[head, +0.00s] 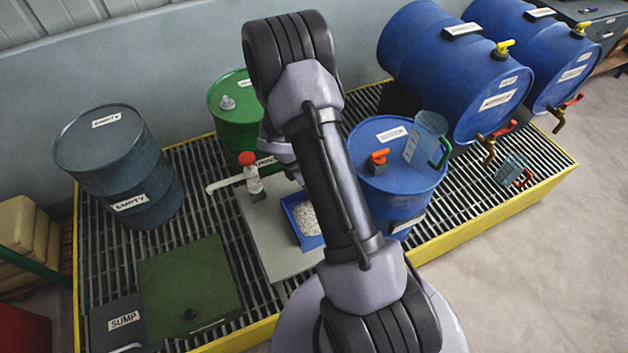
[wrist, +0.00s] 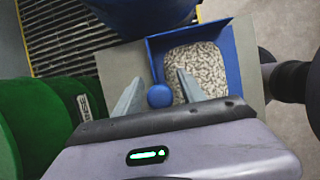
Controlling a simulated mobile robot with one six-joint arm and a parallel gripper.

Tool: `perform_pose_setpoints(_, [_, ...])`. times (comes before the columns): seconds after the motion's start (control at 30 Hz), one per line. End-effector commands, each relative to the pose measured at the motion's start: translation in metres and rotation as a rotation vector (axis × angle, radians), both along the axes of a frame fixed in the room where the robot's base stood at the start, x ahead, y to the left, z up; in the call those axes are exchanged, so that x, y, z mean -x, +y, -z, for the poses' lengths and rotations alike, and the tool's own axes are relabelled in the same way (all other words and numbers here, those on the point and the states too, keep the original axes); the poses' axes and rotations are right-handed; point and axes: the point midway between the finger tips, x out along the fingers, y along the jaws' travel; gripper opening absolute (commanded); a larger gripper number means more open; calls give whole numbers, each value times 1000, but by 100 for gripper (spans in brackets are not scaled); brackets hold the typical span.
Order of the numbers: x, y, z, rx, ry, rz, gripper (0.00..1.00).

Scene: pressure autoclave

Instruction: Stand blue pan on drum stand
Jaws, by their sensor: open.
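The blue pan (head: 311,243) holds pale granules and sits on a grey board (head: 262,232) in the head view, partly hidden behind my arm. In the wrist view the pan (wrist: 232,60) shows a round blue knob (wrist: 159,96) at its near left side. My gripper (wrist: 157,84) is open, with one finger on each side of the knob; I cannot tell whether either touches it. In the head view the gripper is mostly hidden by my arm. A dark support (head: 398,102) shows under the lying blue drums; I cannot tell whether it is the drum stand.
A green drum (head: 238,125) stands behind the board, with a red-topped fitting (head: 250,170) nearer. An upright blue drum (head: 400,185) stands right of my arm, carrying a jug (head: 420,135). A grey-blue drum (head: 120,165) and green lid (head: 190,285) are at left. Yellow edging borders the grating.

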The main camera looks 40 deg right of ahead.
Motion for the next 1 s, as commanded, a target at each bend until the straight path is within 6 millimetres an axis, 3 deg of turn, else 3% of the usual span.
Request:
perform_pose_setpoints(0.13, [-2, 5, -19, 1, -2, 0, 48])
perform_pose_setpoints(0.4, [-9, 33, -90, 1, -3, -1, 48])
perform_pose_setpoints(0.6, [-12, 44, -116, 0, -7, 7, 48])
perform_pose_setpoints(0.67, [-13, 49, -133, -2, -41, 53, 48])
perform_pose_setpoints(0.77, [-8, 71, -193, -25, -187, 260, 48])
perform_pose_setpoints(0.83, [8, 97, -248, -79, -327, 489, 48])
perform_pose_setpoints(0.9, [33, 128, -297, -169, -460, 734, 48])
perform_pose_setpoints(1.0, [79, 175, -352, -348, -602, 1079, 48])
